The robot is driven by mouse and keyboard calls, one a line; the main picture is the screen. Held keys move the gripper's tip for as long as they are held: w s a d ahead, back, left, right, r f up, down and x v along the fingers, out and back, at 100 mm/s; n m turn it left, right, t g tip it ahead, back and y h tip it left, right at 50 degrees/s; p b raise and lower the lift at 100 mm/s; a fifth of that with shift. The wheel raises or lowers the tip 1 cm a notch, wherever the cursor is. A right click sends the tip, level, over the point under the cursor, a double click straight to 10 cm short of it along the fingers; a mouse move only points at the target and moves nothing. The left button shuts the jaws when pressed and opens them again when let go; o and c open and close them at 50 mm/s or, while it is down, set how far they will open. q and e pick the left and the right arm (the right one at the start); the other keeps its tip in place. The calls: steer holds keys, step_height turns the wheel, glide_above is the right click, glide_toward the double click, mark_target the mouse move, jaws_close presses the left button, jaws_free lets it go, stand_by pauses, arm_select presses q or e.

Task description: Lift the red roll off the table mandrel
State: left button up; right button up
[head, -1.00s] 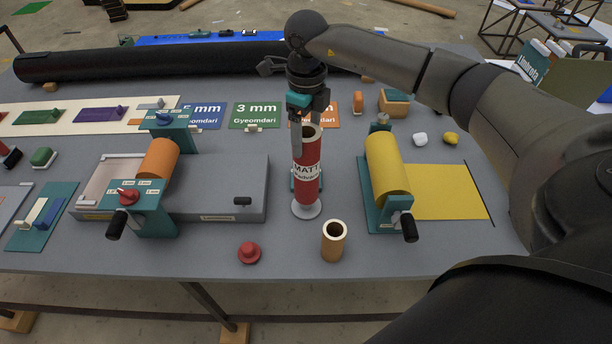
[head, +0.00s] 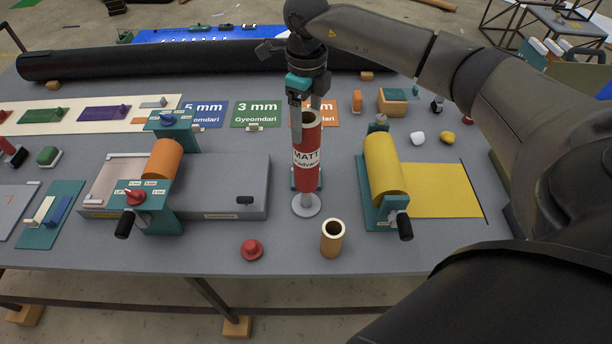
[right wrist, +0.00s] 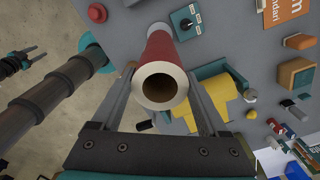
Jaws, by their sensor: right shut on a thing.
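The red roll (head: 307,163), with a white MATT label, stands upright above the table mandrel (head: 306,206). A short piece of grey stem shows between the roll's lower end and the round base. The roll is raised but still in line with the stem; I cannot see how much of it is inside. My right gripper (head: 307,104) points down and is shut on the roll's upper end. In the right wrist view the roll's open end (right wrist: 162,86) sits between the two fingers, with a dark bore.
A tan core (head: 333,239) and a red knob (head: 251,249) stand in front of the mandrel. The orange roller stand (head: 163,160) is to the left, the yellow roller (head: 384,165) to the right. A long black tube (head: 150,63) lies at the back.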

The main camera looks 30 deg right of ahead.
steer(key=shift+r+p, duration=0.5)
steer(key=shift+r, duration=0.85)
steer(key=shift+a+f, duration=0.1)
